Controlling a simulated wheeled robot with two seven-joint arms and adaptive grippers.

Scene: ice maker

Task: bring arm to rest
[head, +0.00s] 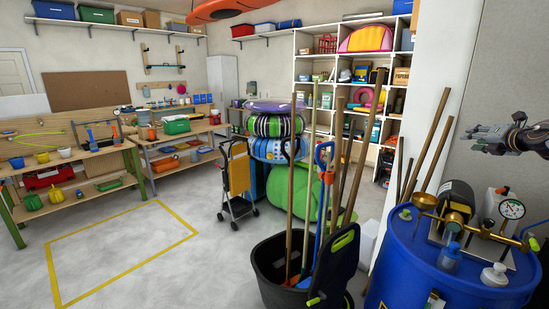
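My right gripper (472,138) shows at the right edge of the head view, its arm coming in from the right. It is in the air above the blue barrel (418,268), in front of the pale wall, and is apart from both. Its fingers point left. They are small and seen side-on, so I cannot tell whether they are open or shut. No held object shows in them. My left gripper is not in view.
On the barrel are brass fittings, a pressure gauge (511,209) and a dark motor (457,202). A black bin (271,271) with long-handled tools stands left of it. Workbenches (170,141) and shelves (301,69) line the back. The yellow-marked floor (120,250) is clear.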

